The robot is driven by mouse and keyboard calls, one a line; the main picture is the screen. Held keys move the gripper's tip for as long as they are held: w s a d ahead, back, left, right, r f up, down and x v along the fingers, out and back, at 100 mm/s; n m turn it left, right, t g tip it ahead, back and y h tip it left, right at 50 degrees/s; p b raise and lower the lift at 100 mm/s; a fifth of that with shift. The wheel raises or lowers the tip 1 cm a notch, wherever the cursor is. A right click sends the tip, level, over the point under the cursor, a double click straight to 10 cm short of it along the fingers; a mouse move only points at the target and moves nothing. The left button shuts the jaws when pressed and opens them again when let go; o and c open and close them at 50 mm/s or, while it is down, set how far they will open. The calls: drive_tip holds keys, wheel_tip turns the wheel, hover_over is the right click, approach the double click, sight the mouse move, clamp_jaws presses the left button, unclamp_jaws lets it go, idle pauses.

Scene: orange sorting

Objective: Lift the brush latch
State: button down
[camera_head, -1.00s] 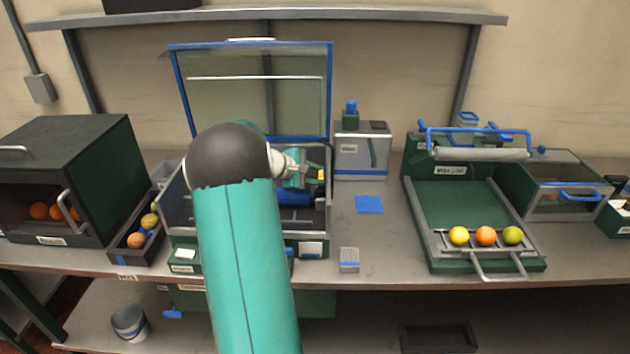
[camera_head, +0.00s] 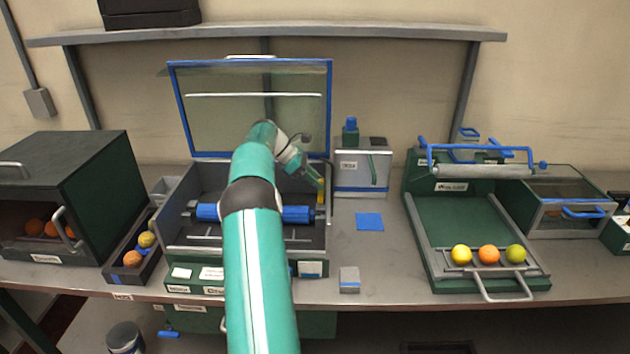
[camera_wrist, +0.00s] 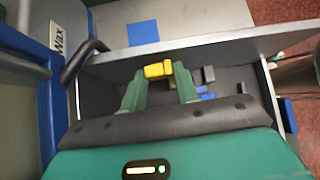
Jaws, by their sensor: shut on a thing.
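The open machine bin (camera_head: 175,220) has a raised, blue-framed clear lid (camera_head: 250,63). A blue roller brush (camera_head: 297,214) lies across the bin; my arm hides its middle. A small yellow piece, seemingly the brush latch (camera_head: 321,196), is at the bin's right inner wall, near the roller's right end. My gripper (camera_head: 318,184) reaches down to it from above. In the wrist view the green fingers of my gripper (camera_wrist: 160,78) are closed on the yellow latch (camera_wrist: 157,70), near their tips. How the latch joins the wall is not clear.
A grey box with a blue-capped bottle (camera_head: 350,133) stands right of the bin. A green press tray (camera_head: 462,215) holds three fruits further right. A dark cabinet (camera_head: 62,190) with oranges stands at left.

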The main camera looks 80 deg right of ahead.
drive_tip(key=shift+w+d, duration=0.15)
drive_tip(key=shift+d, duration=0.2)
drive_tip(key=shift+y, duration=0.3)
drive_tip(key=c, duration=1.4)
unclamp_jaws()
drive_tip(key=shift+d, duration=0.1)
drive_tip(key=shift+o, duration=0.8)
drive_tip(key=shift+d+f, duration=0.1)
drive_tip(key=shift+f, duration=0.05)
